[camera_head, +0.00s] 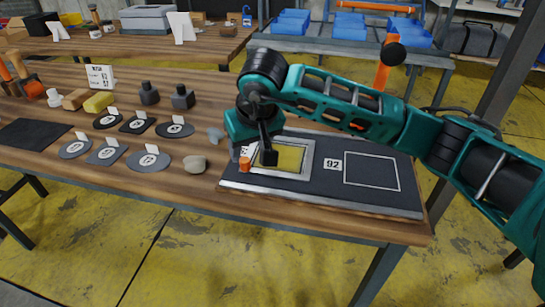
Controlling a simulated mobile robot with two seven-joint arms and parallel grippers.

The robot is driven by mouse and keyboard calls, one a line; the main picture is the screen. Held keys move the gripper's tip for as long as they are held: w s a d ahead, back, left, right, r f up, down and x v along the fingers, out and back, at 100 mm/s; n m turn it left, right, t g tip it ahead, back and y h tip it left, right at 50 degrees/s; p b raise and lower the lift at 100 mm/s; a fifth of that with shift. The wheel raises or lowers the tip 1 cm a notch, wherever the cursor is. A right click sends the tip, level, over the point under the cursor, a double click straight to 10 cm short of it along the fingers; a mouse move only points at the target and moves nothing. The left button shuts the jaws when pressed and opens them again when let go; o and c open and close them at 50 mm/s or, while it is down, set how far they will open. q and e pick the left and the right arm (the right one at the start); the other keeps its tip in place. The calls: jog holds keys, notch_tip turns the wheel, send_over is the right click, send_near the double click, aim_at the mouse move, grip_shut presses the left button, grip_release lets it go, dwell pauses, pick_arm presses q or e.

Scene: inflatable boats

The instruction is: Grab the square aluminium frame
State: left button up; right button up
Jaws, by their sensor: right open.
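The square aluminium frame (309,160) is a silver border around a yellow square (290,156). It lies flat on the left half of a dark board (335,196) at the right end of the wooden table. My right gripper (252,157) is open and points down over the frame's left side. One black fingertip shows over the yellow square's left part; the other is near the frame's outer left edge. The gripper hides part of the frame's left side. I cannot tell whether the fingers touch it. My left gripper is not in view.
A small orange cylinder (245,164) stands by the frame's left side. A label "92" (332,164) and an empty white outline (371,172) lie to the right.

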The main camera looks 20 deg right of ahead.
aim_at(245, 159)
jog(key=x, duration=0.4)
jog(key=shift+s+a, duration=0.1)
jog(key=shift+a, duration=0.15)
jog(key=shift+r, duration=0.1)
grip_shut()
